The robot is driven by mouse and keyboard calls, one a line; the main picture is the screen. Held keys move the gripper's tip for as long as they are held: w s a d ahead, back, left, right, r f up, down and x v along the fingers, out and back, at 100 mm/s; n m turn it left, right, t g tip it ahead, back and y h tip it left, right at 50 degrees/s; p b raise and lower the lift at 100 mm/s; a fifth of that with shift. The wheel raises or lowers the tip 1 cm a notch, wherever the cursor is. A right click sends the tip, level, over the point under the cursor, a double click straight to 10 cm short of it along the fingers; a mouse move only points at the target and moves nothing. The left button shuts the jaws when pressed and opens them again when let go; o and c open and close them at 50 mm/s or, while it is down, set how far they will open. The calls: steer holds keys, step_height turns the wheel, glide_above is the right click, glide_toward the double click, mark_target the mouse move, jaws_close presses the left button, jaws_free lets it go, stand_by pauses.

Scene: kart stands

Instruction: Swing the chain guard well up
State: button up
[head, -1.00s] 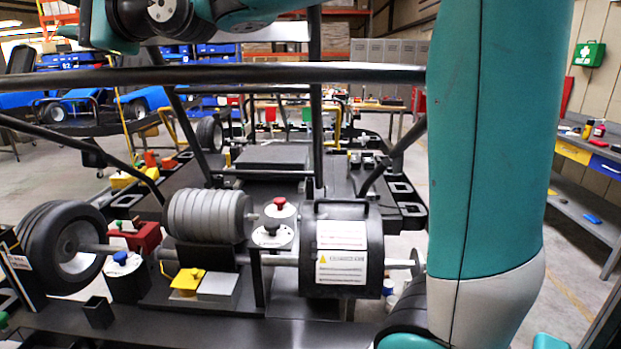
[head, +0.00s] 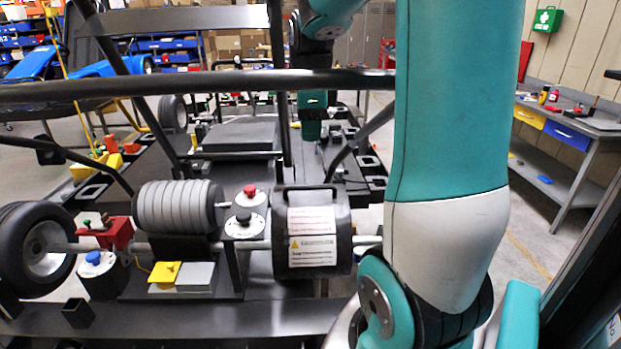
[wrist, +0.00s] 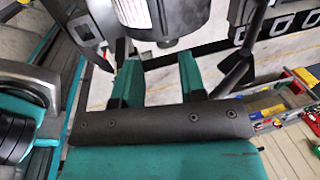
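The chain guard (head: 326,272) is a rounded black cover with white warning labels and a handle on top. It sits down over the axle, right of the grey finned engine cylinder. My gripper (head: 311,130) is above and apparently beyond the guard in the head view, pointing down behind the black roll bar and partly hidden by it. In the wrist view the two teal fingers of my gripper (wrist: 158,75) are spread apart with nothing between them. A dark rounded part with a white label, which looks like the guard (wrist: 165,30), lies ahead of the fingertips, apart from them.
The black roll bar (head: 200,86) crosses in front of my arm. Red-topped (head: 249,192) and blue-topped (head: 93,258) caps, a yellow part (head: 164,273) and a wheel (head: 40,250) are left of the guard. A grey workbench (head: 585,150) stands at right.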

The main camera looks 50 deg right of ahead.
mark_target(309, 188)
steer(key=f+p, duration=0.1)
steer(key=f, duration=0.4)
steer(key=w+d+f, duration=0.1)
steer(key=f, duration=0.4)
steer(key=w+d+f+p, duration=0.1)
steer(key=f, duration=0.4)
steer(key=shift+d+p, duration=0.1)
steer(key=shift+p, duration=0.25)
jaws_close()
